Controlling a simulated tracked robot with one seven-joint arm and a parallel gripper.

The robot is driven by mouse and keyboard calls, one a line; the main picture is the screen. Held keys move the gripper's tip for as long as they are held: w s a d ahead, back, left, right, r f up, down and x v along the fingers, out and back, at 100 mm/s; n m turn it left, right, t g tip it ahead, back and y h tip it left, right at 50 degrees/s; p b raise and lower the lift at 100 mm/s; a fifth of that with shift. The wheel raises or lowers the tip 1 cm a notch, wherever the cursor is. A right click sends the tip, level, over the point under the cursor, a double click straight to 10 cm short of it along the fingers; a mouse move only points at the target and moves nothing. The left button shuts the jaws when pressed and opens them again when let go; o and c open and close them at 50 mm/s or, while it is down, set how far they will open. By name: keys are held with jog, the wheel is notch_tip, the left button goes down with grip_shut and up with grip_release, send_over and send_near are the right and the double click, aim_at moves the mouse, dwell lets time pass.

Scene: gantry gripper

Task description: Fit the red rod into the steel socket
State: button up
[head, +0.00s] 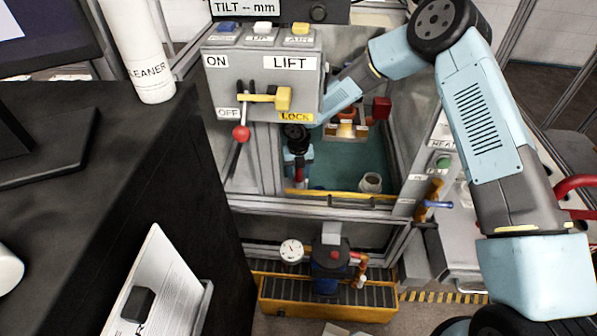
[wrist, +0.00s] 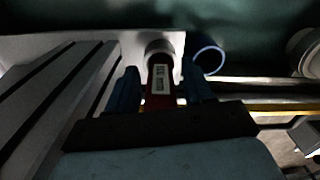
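The red rod (wrist: 158,98) lies lengthwise between the two blue fingers of my gripper (wrist: 162,88) in the wrist view. It has a pale label and a grey round end (wrist: 160,48) beyond the fingertips. The fingers appear closed against its sides, though shadow blurs the contact. In the head view my gripper (head: 298,172) points down into the teal-floored bay, with a little red showing at it. A grey, round, open-topped piece that looks like the steel socket (head: 370,182) stands on the bay floor to its right, apart from it. A round grey piece (wrist: 306,50) at the wrist view's right edge may be it.
A yellow-edged sill (head: 340,197) fronts the bay. The lever panel (head: 262,80) hides part of my arm. A red block (head: 381,107) is at the bay's back. A blue ring (wrist: 209,60) is close right of the rod's end. Bay floor between gripper and socket looks clear.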

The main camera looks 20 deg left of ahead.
jog(key=shift+o, duration=0.4)
notch_tip(320, 180, up, 14)
jog(key=shift+f, duration=0.2)
dwell(0.6)
